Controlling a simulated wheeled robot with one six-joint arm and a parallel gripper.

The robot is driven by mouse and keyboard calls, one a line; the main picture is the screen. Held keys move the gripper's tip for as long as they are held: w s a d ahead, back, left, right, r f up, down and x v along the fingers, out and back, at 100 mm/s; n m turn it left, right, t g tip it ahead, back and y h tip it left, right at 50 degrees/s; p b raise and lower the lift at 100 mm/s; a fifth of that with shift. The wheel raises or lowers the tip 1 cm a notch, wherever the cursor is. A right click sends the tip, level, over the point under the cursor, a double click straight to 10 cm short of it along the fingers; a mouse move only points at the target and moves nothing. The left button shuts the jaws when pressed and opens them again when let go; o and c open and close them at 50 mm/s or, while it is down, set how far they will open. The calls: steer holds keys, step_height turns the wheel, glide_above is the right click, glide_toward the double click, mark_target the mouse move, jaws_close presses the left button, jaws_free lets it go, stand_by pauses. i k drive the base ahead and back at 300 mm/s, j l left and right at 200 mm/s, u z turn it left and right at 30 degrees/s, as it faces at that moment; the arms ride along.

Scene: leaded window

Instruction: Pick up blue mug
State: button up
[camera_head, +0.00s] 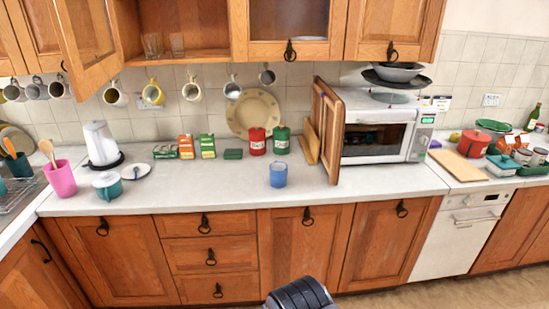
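A blue mug (278,175) stands upright on the light worktop, near the middle and set back from the front edge. No handle can be made out on it at this size. A dark rounded part of my arm shows at the bottom edge, below the drawers and well short of the worktop. My gripper's fingers are not in view. Nothing touches the mug.
A wooden door panel (326,130) stands just right of the mug, beside a microwave (378,135). Red (257,141) and green (282,139) canisters are behind the mug. The worktop (205,190) left of it is clear. Several mugs hang above.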

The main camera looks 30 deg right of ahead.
mark_target(278, 173)
steer(key=i+l+u, duration=0.15)
steer(key=i+l, duration=0.3)
steer(key=i, duration=0.2)
steer(key=i+l+u, duration=0.2)
steer(key=i+l, duration=0.35)
